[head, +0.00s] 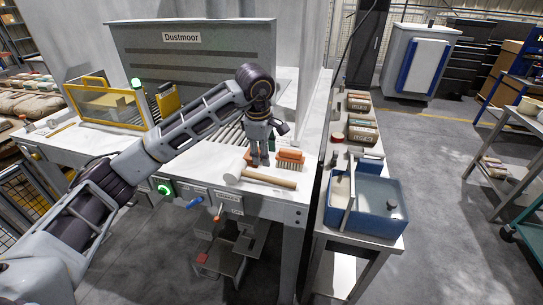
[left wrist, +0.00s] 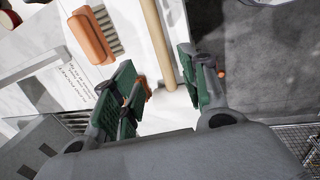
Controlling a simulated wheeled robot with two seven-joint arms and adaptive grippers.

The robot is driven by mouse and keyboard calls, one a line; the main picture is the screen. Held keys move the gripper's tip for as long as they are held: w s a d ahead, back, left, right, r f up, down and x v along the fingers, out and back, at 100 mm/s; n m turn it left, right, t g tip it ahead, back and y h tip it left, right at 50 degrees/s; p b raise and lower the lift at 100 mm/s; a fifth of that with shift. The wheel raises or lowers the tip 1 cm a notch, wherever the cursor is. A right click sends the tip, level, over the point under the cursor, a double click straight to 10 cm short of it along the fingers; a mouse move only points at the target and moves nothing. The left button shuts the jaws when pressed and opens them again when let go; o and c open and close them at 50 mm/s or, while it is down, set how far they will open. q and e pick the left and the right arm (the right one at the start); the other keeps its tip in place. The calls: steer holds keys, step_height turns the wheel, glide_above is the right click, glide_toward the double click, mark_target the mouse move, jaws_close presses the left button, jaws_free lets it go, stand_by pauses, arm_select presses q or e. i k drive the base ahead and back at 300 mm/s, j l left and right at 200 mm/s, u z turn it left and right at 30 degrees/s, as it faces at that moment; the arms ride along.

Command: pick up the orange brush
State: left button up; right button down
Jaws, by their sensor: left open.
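The orange brush (head: 290,156) lies on the white bench, just right of my left gripper (head: 261,161). My right gripper is not in view.
A mallet with a wooden handle (head: 270,179) lies in front of the brush; its handle (left wrist: 158,42) also shows in the left wrist view. A brownish piece (left wrist: 146,88) is partly hidden by a finger. A blue bin (head: 384,222) stands on the side table.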

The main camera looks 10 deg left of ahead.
mark_target(291, 158)
steer(key=i+j+z, duration=0.1)
steer(key=z, duration=0.25)
steer(key=j+z, duration=0.6)
steer(key=z, duration=0.15)
steer(key=i+j, duration=0.05)
